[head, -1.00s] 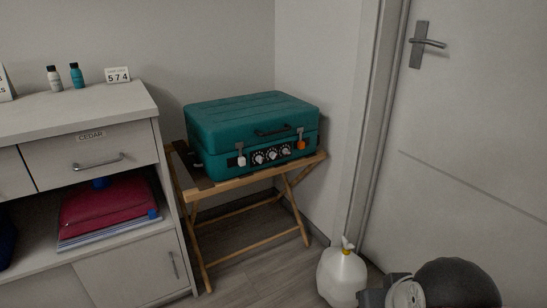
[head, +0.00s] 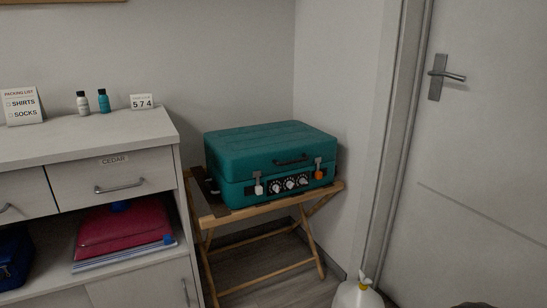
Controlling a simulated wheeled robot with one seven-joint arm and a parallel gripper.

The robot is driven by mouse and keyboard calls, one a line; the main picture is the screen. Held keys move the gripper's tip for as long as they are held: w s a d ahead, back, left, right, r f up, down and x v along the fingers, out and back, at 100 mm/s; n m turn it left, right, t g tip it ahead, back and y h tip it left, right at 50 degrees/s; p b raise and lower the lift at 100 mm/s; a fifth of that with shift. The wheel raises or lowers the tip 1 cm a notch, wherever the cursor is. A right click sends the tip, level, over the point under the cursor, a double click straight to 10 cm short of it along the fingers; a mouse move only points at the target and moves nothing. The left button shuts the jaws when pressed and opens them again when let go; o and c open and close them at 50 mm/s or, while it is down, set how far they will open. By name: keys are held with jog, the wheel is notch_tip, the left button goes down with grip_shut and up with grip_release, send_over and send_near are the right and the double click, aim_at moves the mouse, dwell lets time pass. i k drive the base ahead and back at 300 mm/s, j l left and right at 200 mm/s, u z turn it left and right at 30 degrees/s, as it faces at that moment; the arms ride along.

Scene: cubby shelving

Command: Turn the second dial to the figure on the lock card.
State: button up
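A closed teal suitcase (head: 270,158) lies on a wooden folding rack in the corner. Its front has a dark lock plate with three dials in a row; the second dial (head: 289,184) is the middle one. The dials' settings are too small to read. My gripper is not in view; only a dark rounded part of my arm shows at the bottom right edge.
The cabinet (head: 70,140) on the left holds a red folded item (head: 122,228). Two small bottles (head: 92,102) and a packing list card (head: 22,106) stand on top. A white bag (head: 357,295) is on the floor near the door (head: 480,150).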

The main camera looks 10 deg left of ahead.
aim_at(240, 194)
jog(key=i+j, duration=0.5)
jog(key=j, duration=0.25)
jog(key=i+j, duration=0.25)
jog(key=j+z, duration=0.05)
jog(key=j, duration=0.05)
